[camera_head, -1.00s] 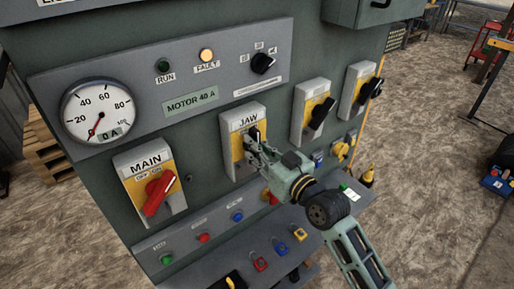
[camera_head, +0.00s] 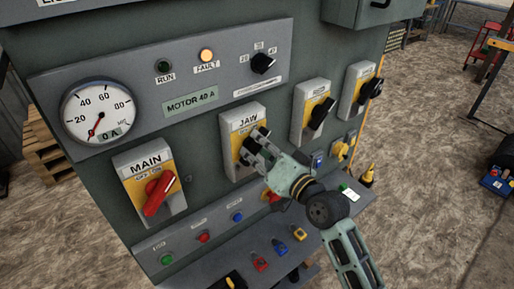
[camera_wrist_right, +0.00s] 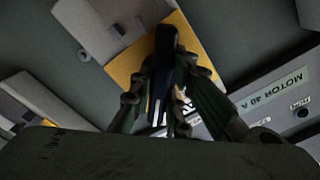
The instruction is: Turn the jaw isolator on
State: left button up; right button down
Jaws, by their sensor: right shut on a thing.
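The jaw isolator is a grey and yellow plate (camera_head: 242,122) labelled JAW on the green cabinet front. Its dark handle shows between my fingers in the right wrist view (camera_wrist_right: 163,68). My right gripper (camera_head: 254,150) is at the handle, its fingers on either side of it, shut on it. The fingers hide much of the handle and of the ON/OFF marking in the head view, so I cannot read its exact position. My left gripper is in neither view.
The MAIN isolator (camera_head: 150,180) with a red handle is to the left. Two more isolators with black handles (camera_head: 314,110) are to the right. Above are a gauge (camera_head: 98,112) reading about 0 A and a lit FAULT lamp (camera_head: 207,55). Below is a ledge with small padlocks (camera_head: 280,247).

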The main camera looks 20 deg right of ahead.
jog(key=shift+m, duration=0.3)
jog(key=c, duration=1.7)
grip_release()
jog(key=v, duration=1.2)
